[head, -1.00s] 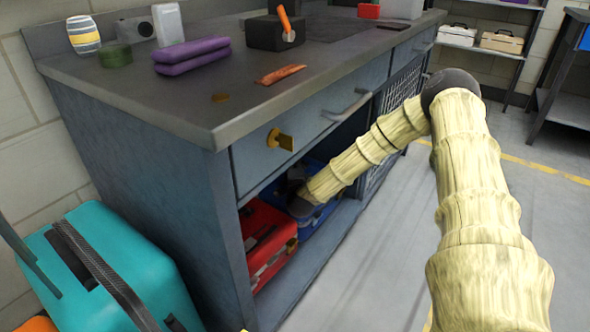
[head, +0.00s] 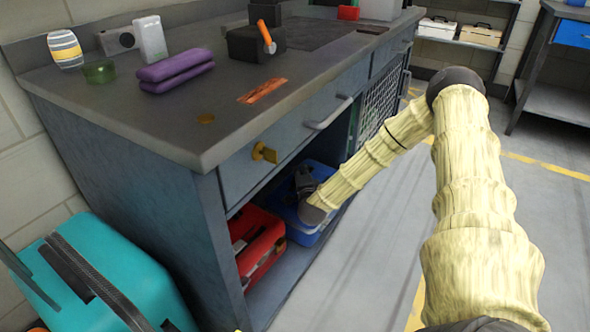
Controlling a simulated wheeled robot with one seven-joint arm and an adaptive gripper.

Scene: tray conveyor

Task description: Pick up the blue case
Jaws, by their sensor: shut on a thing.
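The blue case (head: 322,172) is on the lower shelf inside the workbench, to the right of the red case. My arm reaches into the opening from the right. My gripper (head: 303,183) is dark and sits at the blue case's top, shut on it; its fingertips and the exact grip are hard to make out. My wrist hides part of the case's front. I cannot tell whether the case is clear of the shelf.
A red case (head: 256,240) stands close on the left on the shelf. The workbench (head: 190,150) has a drawer above the opening. A teal case (head: 105,275) stands on the floor at left. Open floor (head: 375,240) lies in front of the bench.

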